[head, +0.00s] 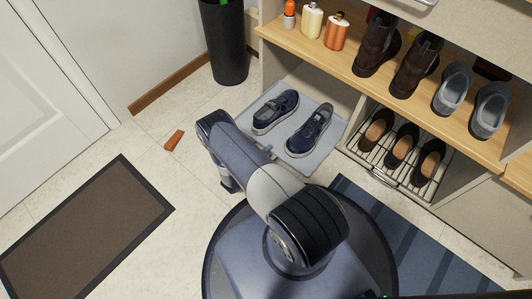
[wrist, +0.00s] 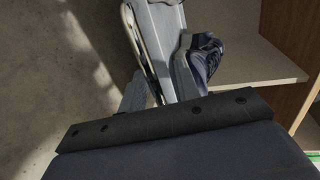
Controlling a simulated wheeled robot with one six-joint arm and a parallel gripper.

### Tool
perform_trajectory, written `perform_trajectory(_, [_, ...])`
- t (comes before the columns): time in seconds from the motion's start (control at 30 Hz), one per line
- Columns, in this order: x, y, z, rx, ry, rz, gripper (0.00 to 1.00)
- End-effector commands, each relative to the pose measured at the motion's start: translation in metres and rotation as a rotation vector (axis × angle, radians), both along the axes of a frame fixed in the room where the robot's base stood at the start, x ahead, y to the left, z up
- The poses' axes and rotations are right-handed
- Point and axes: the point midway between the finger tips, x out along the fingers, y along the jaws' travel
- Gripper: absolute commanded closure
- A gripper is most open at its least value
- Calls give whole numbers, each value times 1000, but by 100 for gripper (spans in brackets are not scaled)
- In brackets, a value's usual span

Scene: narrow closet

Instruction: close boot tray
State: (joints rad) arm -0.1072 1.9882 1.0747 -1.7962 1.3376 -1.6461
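The boot tray (head: 284,138) is a pale blue-grey tray pulled out at floor level from the cabinet's lower bay. Two navy shoes (head: 276,111) stand on it. My gripper (head: 229,183) points down beside the tray's front edge, and my arm hides part of that edge. In the wrist view the tray (wrist: 164,20) shows at the top with a metal bar handle (wrist: 145,45) along its front and part of a navy shoe (wrist: 205,55). My gripper's fingers (wrist: 158,78) are spread apart near the handle. Contact with it cannot be told.
A wire shoe rack (head: 382,163) with several dark shoes is right of the tray. Boots and bottles stand on the wooden shelf (head: 400,105) above. A black bin (head: 228,45) stands behind left. A brown mat (head: 85,230) and an orange-brown piece (head: 174,140) lie on the left floor.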

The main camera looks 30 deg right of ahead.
Motion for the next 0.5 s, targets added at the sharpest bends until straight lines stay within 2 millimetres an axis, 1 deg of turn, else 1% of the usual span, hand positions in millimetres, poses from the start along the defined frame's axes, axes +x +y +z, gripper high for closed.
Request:
perform_trajectory(0.17, [0, 0, 0, 0, 0, 0, 69])
perform_trajectory(0.2, [0, 0, 0, 0, 0, 0, 71])
perform_trajectory(0.5, [0, 0, 1, -1, 0, -1, 96])
